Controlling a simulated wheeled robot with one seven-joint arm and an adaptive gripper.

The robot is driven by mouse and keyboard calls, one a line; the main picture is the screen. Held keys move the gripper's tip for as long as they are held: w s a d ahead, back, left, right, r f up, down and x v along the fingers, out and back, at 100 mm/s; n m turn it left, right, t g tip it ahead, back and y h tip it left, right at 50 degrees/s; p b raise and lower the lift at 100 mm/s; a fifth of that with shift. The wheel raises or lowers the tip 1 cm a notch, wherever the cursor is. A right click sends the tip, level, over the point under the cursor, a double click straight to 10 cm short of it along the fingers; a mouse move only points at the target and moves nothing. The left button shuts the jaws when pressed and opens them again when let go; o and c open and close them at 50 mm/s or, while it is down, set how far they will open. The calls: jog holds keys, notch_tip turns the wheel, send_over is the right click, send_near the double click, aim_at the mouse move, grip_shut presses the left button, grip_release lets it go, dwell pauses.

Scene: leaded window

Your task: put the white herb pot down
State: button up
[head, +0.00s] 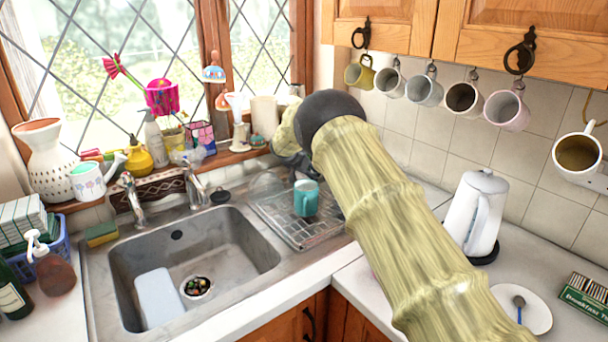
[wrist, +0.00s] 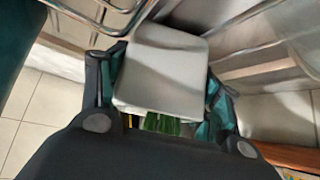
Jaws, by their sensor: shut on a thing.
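The white herb pot (wrist: 162,70) fills the middle of the wrist view, between the two fingers of my gripper (wrist: 165,95). Its pale, squarish face is towards the camera, and some green leaves (wrist: 163,125) show at its lower edge. My gripper is shut on the pot. In the head view my arm reaches towards the window corner, and the pot and fingertips are hidden behind it. I cannot tell whether the pot touches anything beneath it.
A wire dish rack (head: 325,236) with a teal mug (head: 306,198) stands beside the sink (head: 130,262). Metal rails (wrist: 255,32) run close to the pot in the wrist view. The windowsill is crowded. Mugs hang above, and a white kettle (head: 474,215) stands right of my arm.

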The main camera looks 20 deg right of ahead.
jog(key=shift+f, duration=0.15)
jog(key=o, duration=1.4)
jog(key=shift+r, duration=0.2)
jog(key=b+v, duration=0.2)
jog(key=v, duration=0.9)
jog(key=shift+a+r+b, duration=0.25)
jog(key=shift+r+b, duration=0.05)
jog(key=shift+s, duration=0.15)
